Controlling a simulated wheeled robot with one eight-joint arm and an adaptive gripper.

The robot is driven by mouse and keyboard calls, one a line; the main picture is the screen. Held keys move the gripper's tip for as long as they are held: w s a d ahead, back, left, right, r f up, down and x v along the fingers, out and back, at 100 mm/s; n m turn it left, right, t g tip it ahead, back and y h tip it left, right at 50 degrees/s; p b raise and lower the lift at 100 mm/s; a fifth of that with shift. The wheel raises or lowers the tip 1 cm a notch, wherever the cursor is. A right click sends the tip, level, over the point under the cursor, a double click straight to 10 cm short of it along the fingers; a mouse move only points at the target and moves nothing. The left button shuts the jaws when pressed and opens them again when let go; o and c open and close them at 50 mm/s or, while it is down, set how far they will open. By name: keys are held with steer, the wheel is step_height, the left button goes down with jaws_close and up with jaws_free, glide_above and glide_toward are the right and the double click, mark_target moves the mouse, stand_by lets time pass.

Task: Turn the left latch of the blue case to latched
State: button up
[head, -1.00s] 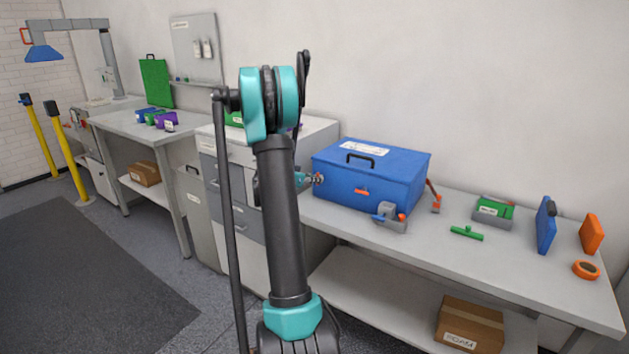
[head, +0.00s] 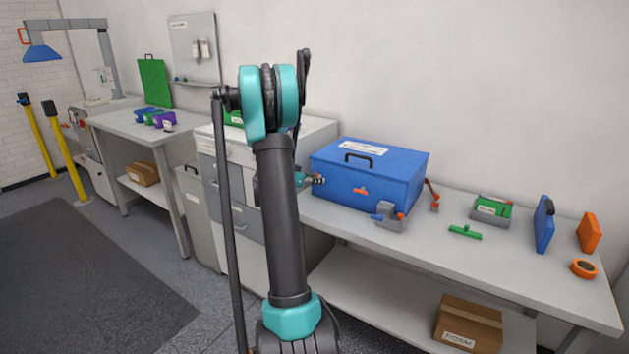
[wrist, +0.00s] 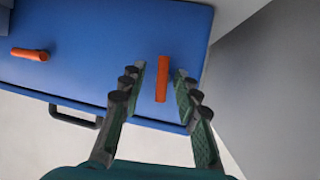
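The blue case (head: 390,180) stands closed on the bench, with a dark handle on its lid. Its left latch (wrist: 162,78) is an orange bar between my fingers in the wrist view, running along the finger direction. My gripper (wrist: 160,72) is open around that latch, with a gap visible on each side. The right latch (wrist: 30,54) lies crosswise at the left of the wrist view and also shows on the case front in the head view (head: 361,191). In the head view my gripper (head: 318,180) is at the case's left front, partly hidden by my arm; the left latch is not clear there.
A grey-blue fixture (head: 390,216) stands close before the case front. A red lever piece (head: 433,195), a green T-shaped piece (head: 465,232) and a grey-green box (head: 491,209) lie to the right. A drawer cabinet (head: 222,190) stands to the left.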

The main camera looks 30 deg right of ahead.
steer(key=v, duration=1.2)
steer(key=a+f+n+h, duration=0.1)
steer(key=a+f+h, duration=0.25)
steer(key=a, duration=0.25)
steer(key=shift+t+h, duration=0.4)
steer(key=shift+h, duration=0.05)
steer(key=w+d, duration=0.1)
steer(key=d, duration=1)
steer(key=w+d, duration=0.1)
steer(key=d, duration=0.4)
steer(key=shift+w+d+r, duration=0.2)
steer(key=shift+w+d, duration=0.1)
steer(key=shift+c, duration=0.7)
jaws_close()
